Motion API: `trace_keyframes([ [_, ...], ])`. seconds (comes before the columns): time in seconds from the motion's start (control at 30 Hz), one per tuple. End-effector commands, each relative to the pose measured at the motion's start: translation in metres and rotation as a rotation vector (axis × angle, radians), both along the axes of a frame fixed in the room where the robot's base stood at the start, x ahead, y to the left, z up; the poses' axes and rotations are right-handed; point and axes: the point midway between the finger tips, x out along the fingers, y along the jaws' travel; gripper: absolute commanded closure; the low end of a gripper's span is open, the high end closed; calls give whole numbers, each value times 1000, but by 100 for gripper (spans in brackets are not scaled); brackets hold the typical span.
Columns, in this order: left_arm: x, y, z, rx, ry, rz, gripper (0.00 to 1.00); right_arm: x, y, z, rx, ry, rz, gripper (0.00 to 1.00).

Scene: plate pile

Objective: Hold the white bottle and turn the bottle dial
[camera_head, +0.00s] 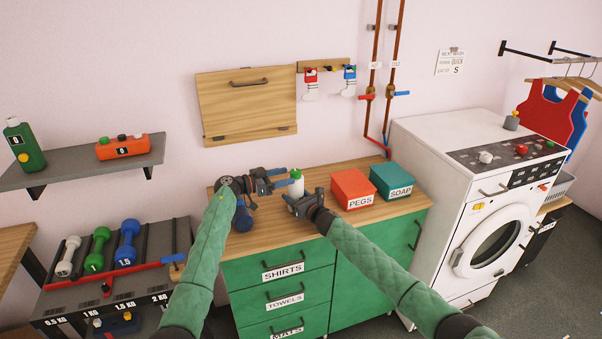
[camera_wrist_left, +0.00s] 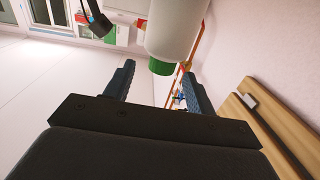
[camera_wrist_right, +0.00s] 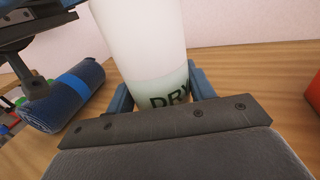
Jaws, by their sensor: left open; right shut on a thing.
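The white bottle (camera_head: 296,187) stands upright over the wooden counter, with a green dial (camera_head: 296,173) on top. My right gripper (camera_head: 304,200) is shut on the bottle's lower body. In the right wrist view the bottle (camera_wrist_right: 140,40) sits between the fingers, with part of a "DRY" label showing. My left gripper (camera_head: 283,178) is open at the height of the bottle's top, coming from the left. In the left wrist view the green dial (camera_wrist_left: 160,67) appears between the open fingertips, with the white bottle (camera_wrist_left: 175,25) behind it. I cannot tell whether the fingers touch the dial.
A rolled blue towel (camera_wrist_right: 65,97) lies on the counter left of the bottle. A red PEGS box (camera_head: 352,189) and a teal SOAP box (camera_head: 391,181) stand to the right. Red and blue pipe taps (camera_head: 378,95) are on the wall behind. The washing machine (camera_head: 440,150) is further right.

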Motion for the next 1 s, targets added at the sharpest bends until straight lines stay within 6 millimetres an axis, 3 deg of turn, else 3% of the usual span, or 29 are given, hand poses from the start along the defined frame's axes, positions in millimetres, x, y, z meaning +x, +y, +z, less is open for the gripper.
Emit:
trace_keyframes([
  [0.27,8,0,1,-14,-10,-58,45,0,0,1,1,-1,0,83],
  [0.7,26,-53,0,-14,-9,-56,45,0,0,1,1,-1,0,83],
  [1.0,30,-65,0,-11,-10,-56,45,0,0,1,1,-1,0,83],
])
